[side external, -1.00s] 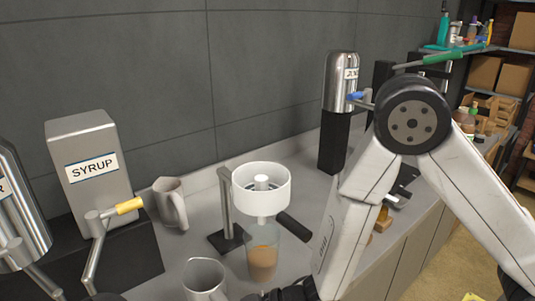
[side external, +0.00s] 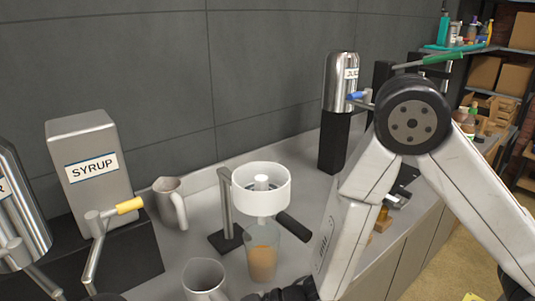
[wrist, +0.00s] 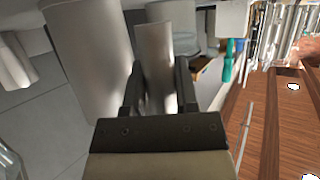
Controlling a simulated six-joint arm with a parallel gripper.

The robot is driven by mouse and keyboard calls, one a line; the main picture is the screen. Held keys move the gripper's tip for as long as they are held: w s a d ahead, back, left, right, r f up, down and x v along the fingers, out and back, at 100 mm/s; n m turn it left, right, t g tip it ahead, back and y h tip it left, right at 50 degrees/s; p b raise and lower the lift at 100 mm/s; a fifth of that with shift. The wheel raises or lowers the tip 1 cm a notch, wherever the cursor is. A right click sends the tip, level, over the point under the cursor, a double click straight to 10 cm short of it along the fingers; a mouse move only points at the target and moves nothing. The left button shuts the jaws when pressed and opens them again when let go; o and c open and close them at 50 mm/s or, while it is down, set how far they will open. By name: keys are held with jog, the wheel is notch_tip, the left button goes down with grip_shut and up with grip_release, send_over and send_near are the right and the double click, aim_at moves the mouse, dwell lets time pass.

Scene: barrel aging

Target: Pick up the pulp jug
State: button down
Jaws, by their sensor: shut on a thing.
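A grey metal jug (side external: 204,280) stands at the bottom edge of the side view, its lower part cut off; I take it to be the pulp jug. Its body (wrist: 85,60) fills the left of the wrist view. My gripper (wrist: 157,85) is shut on its handle (wrist: 154,55), a curved grey strip between the two fingers. In the side view only a dark part of my gripper (side external: 285,293) shows at the bottom edge, right of the jug. A second grey jug (side external: 168,203) stands farther back by the wall.
A clear cup of brown liquid (side external: 262,262) stands under a white strainer (side external: 262,190) on a stand, close behind the held jug. A syrup dispenser (side external: 92,165) is at left, and a steel dispenser (side external: 340,85) on a black block is farther back. The wall bounds the counter.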

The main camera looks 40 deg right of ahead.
jog(key=shift+r, duration=0.2)
dwell(0.6)
jog(key=shift+r, duration=4.85)
jog(key=shift+w+r, duration=0.1)
